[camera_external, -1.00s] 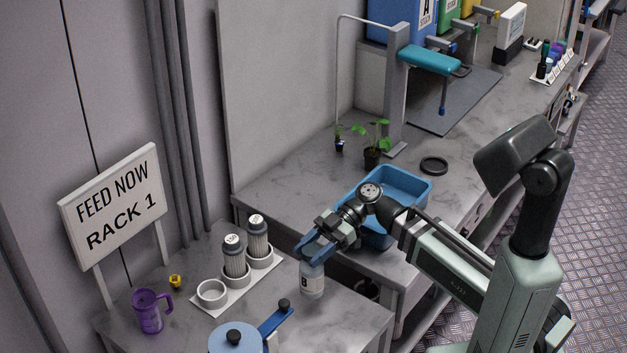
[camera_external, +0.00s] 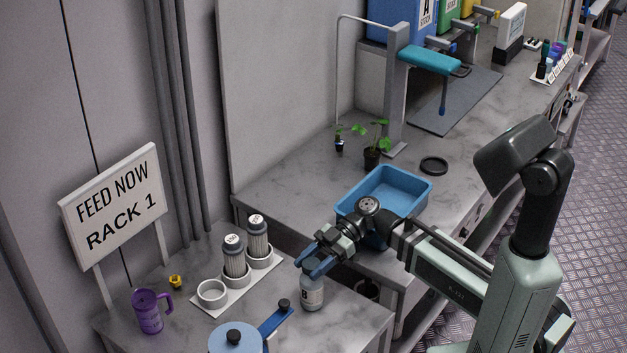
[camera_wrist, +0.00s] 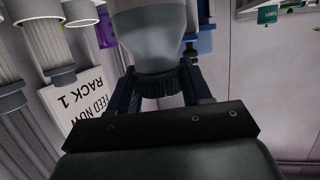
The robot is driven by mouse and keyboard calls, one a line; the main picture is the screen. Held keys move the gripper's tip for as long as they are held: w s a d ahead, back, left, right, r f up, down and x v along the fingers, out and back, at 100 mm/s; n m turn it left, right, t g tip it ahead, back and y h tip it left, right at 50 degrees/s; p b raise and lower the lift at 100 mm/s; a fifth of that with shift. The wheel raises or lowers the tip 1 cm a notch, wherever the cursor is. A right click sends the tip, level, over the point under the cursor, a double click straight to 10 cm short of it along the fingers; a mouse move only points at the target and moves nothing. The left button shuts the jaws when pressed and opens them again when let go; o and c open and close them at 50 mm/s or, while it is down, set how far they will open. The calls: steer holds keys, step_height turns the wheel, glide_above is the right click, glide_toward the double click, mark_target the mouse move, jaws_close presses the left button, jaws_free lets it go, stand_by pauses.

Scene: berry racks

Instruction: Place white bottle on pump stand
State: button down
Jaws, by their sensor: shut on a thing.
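My gripper (camera_external: 314,266) is shut on the dark cap of the white bottle (camera_external: 312,292), above the right part of the near counter. The bottle is roughly upright; I cannot tell whether its base touches the counter. In the wrist view, the bottle's pale body (camera_wrist: 158,38) fills the top middle, with its dark ribbed cap (camera_wrist: 160,86) between my two fingers. On the farther counter, a grey post (camera_external: 396,95) carries a teal arm (camera_external: 430,61) over a dark mat (camera_external: 452,112); I cannot tell for sure that this is the pump stand.
A white tray (camera_external: 212,311) holds two dark-capped bottles and an empty white cup (camera_external: 212,293). A purple mug (camera_external: 149,311) and a blue lidded pot (camera_external: 236,339) stand nearby. A blue bin (camera_external: 411,186), a seedling pot (camera_external: 372,159) and a black ring (camera_external: 434,165) occupy the farther counter.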

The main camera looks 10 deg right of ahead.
steer(key=shift+f, duration=0.1)
steer(key=shift+c, duration=2.4)
jaws_free()
steer(key=shift+w+d+r, duration=0.15)
steer(key=shift+r, duration=0.05)
steer(key=v, duration=0.4)
steer(key=shift+w+d+r, duration=0.1)
steer(key=shift+w+d, duration=0.05)
steer(key=shift+d, duration=0.05)
step_height(320, 180, up, 7)
steer(key=shift+o, duration=0.4)
